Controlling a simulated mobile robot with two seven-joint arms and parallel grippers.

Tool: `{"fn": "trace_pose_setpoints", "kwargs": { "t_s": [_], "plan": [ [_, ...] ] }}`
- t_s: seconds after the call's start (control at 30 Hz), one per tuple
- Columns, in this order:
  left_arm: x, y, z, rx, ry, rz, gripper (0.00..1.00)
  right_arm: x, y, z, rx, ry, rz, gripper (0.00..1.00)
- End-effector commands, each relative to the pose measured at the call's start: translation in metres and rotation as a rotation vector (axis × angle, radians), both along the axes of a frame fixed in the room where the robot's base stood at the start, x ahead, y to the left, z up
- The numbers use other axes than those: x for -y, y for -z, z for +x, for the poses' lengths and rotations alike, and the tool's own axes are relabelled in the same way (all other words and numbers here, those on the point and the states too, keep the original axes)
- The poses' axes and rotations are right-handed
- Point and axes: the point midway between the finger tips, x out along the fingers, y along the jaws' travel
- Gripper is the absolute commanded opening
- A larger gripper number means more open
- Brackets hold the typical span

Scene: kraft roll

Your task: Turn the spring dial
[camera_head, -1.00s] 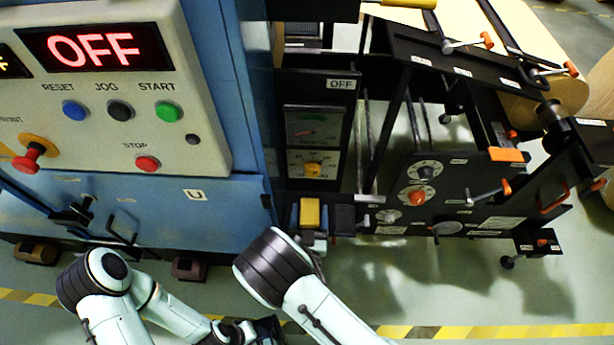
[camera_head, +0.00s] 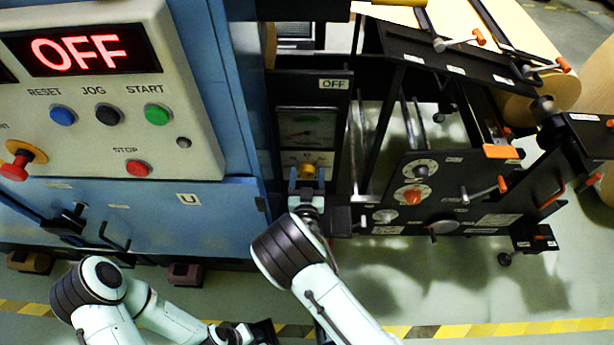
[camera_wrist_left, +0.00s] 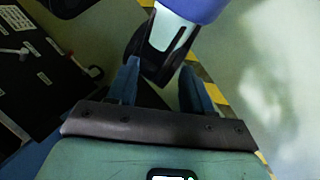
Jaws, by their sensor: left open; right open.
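A small dial with a yellow knob (camera_head: 306,171) sits below a gauge (camera_head: 307,128) on a narrow black panel, in the head view. My right gripper (camera_head: 307,181) is open in front of it, with a blue finger on each side of the knob as seen from the head. I cannot tell whether the fingers touch it. The gripper covers the dial's lower part. No readable label marks the spring dial. My left gripper (camera_wrist_left: 162,88) is open in the left wrist view, low over the floor and away from the panel, with nothing visible held.
A blue cabinet (camera_head: 120,215) with buttons and an OFF display (camera_head: 80,50) stands left. A black side plate with a dark knob (camera_head: 421,171), an orange knob (camera_head: 412,196) and levers stands right, near kraft rolls (camera_head: 540,105).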

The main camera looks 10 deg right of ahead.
Motion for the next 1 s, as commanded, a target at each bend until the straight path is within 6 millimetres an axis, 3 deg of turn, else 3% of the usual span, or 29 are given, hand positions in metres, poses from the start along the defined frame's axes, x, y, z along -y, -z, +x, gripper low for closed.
{"fn": "trace_pose_setpoints", "kwargs": {
  "t_s": [0.07,0.2,0.23,0.67,1.0],
  "plan": [
    [0.0,0.0,0.0,0.001,0.0,0.0,0.51,0.0,0.0,0.0,0.0,0.0,0.0,0.69],
    [0.0,0.0,0.0,0.0,0.0,0.0,0.51,0.0,0.0,0.0,0.0,0.0,0.0,0.24],
    [0.0,0.0,0.0,0.0,0.0,0.0,0.51,0.0,0.0,0.0,0.0,0.0,0.0,0.17],
    [0.001,-0.002,-0.002,-0.005,0.003,-0.002,0.51,0.0,-0.001,0.0,-0.012,0.0,-0.048,0.17],
    [0.005,-0.01,-0.01,-0.028,0.012,-0.013,0.51,0.0,-0.001,0.0,-0.078,0.0,-0.279,0.17]
  ]
}}
